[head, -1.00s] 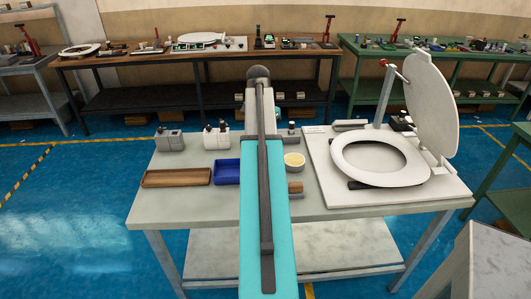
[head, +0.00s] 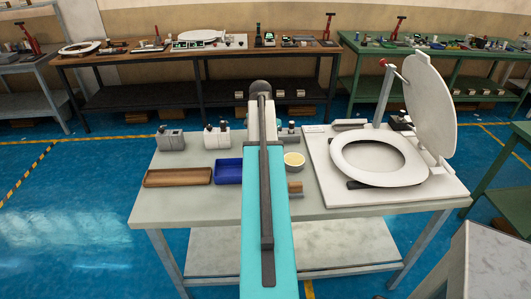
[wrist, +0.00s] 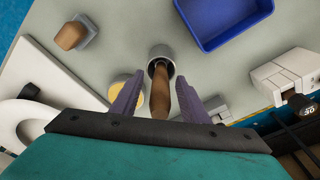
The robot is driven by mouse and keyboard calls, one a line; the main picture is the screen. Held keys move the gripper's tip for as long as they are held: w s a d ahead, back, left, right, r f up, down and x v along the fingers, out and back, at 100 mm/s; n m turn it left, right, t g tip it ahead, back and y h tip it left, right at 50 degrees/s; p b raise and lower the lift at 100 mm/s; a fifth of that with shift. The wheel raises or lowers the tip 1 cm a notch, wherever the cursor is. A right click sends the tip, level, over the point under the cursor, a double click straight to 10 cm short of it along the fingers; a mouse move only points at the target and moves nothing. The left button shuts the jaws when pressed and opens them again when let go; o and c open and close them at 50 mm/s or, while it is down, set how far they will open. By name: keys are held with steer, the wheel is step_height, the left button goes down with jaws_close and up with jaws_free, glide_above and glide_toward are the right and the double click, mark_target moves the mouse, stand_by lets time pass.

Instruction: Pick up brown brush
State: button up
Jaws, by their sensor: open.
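The brown brush (wrist: 160,92) shows in the wrist view as a brown handle standing in a round grey holder (wrist: 161,58). My gripper (wrist: 159,75) is open, with its two purple fingers on either side of the handle. A gap shows between the handle and each finger, so it is not gripped. The brush's lower end is hidden in the holder. In the head view my own arm hides the brush, the holder and the fingers.
A yellow-topped bowl (head: 294,160) is close beside the left finger in the wrist view. A blue tray (head: 228,172), a wooden tray (head: 177,178), a brown-topped grey block (head: 295,189) and a toilet seat fixture (head: 440,190) share the table (head: 190,206).

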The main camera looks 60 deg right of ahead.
jaws_close()
steer(key=shift+r, duration=0.15)
steer(key=shift+r+b, duration=1.25)
steer(key=shift+r, duration=3.65)
